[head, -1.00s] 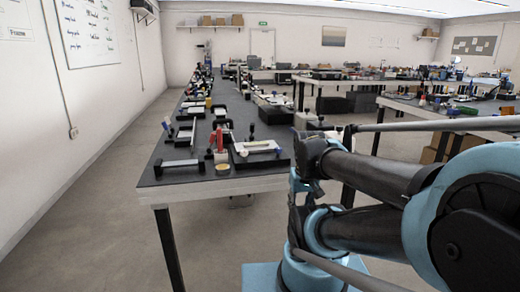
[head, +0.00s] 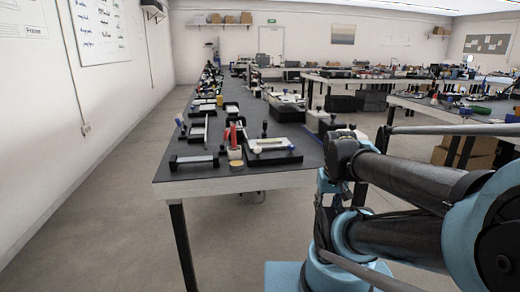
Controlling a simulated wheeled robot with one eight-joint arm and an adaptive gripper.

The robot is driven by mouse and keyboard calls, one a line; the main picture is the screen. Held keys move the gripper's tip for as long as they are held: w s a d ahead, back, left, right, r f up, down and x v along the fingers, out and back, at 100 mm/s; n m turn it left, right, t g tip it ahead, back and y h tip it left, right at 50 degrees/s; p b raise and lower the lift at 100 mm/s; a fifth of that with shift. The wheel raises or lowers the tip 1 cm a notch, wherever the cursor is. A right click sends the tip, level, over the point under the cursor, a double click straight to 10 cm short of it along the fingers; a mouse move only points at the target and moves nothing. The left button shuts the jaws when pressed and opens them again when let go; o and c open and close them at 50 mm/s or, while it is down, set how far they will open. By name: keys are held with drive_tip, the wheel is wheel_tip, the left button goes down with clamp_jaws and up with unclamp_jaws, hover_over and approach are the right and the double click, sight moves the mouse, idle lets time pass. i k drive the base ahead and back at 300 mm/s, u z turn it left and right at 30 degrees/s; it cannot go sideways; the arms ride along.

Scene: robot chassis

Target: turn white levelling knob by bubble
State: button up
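A white levelling knob and a bubble are too small to make out for certain. On the near end of the long dark-topped table (head: 205,181), a low black device with a white top plate (head: 271,149) sits near the front edge, with small dark knobs standing at its back corners. I cannot tell whether it bears the white knob. My arm (head: 400,180) fills the right side, its dark links in front of the table's right end. My gripper is not visible in this view.
Beside the device stand a red-handled tool (head: 237,128) and a small round container (head: 236,165). A black-ended bar (head: 194,162) lies to the left. Many items crowd the table farther back. Floor (head: 120,220) left of the table is clear; other tables stand at the right.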

sight(258, 151)
drive_tip(key=k, duration=1.1)
drive_tip(key=u, duration=0.4)
drive_tip(key=i, duration=1)
drive_tip(key=u, duration=0.05)
